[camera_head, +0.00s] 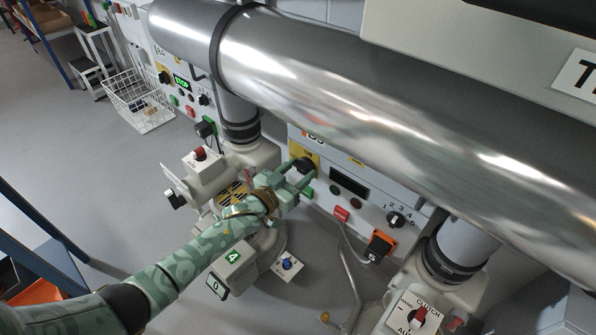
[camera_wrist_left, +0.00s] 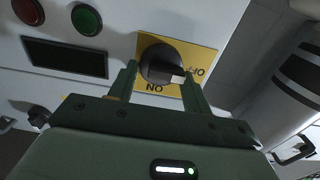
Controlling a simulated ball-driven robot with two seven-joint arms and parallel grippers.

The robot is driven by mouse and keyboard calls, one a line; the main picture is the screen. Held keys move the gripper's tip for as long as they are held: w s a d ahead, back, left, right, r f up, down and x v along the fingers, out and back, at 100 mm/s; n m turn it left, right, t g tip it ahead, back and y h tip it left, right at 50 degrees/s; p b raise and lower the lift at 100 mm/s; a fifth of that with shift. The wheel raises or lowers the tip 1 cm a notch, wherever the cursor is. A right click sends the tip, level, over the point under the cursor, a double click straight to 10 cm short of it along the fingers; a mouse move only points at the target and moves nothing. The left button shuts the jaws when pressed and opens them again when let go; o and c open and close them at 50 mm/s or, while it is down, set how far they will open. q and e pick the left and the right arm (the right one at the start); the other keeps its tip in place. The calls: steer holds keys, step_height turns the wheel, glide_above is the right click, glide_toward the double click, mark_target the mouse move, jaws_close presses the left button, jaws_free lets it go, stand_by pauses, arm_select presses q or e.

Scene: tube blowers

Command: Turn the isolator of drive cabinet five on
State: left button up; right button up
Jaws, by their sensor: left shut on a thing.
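The isolator is a black rotary knob (camera_head: 302,164) on a yellow plate on the grey front of drive cabinet five (camera_head: 322,205), partly under the big pipe. In the left wrist view the knob (camera_wrist_left: 158,62) shows close up, with ON and OFF lettering on its plate (camera_wrist_left: 205,57). Its pale pointer face is at the lower right, between the two words. My left gripper (camera_head: 297,177) has one finger on each side of the knob and is shut on it; it also shows in the left wrist view (camera_wrist_left: 161,70). My right gripper is not in view.
A large shiny pipe (camera_head: 330,85) runs diagonally just above the cabinet. The cabinet has a dark display (camera_head: 349,182), a red switch (camera_head: 341,214) and a selector (camera_head: 396,219). Blower units with switches stand left and lower right. Grey floor (camera_head: 90,170) is open at left.

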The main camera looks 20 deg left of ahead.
arm_select(q)
steer(key=shift+m, duration=0.4)
steer(key=m, duration=0.3)
steer(key=shift+m, duration=0.3)
steer(key=m, duration=0.2)
steer(key=shift+d+f+m, duration=0.1)
steer(key=shift+m, duration=0.3)
steer(key=shift+s+m, duration=0.1)
steer(key=shift+m, duration=0.8)
steer(key=m, duration=0.2)
steer(key=shift+f+m, duration=0.15)
steer(key=shift+m, duration=0.25)
steer(key=shift+d+m+b, duration=0.1)
steer(key=shift+m+b, duration=0.2)
steer(key=shift+m, duration=0.6)
steer(key=shift+f+m+b, duration=0.1)
steer(key=shift+m+b, duration=0.4)
steer(key=shift+m, duration=1.8)
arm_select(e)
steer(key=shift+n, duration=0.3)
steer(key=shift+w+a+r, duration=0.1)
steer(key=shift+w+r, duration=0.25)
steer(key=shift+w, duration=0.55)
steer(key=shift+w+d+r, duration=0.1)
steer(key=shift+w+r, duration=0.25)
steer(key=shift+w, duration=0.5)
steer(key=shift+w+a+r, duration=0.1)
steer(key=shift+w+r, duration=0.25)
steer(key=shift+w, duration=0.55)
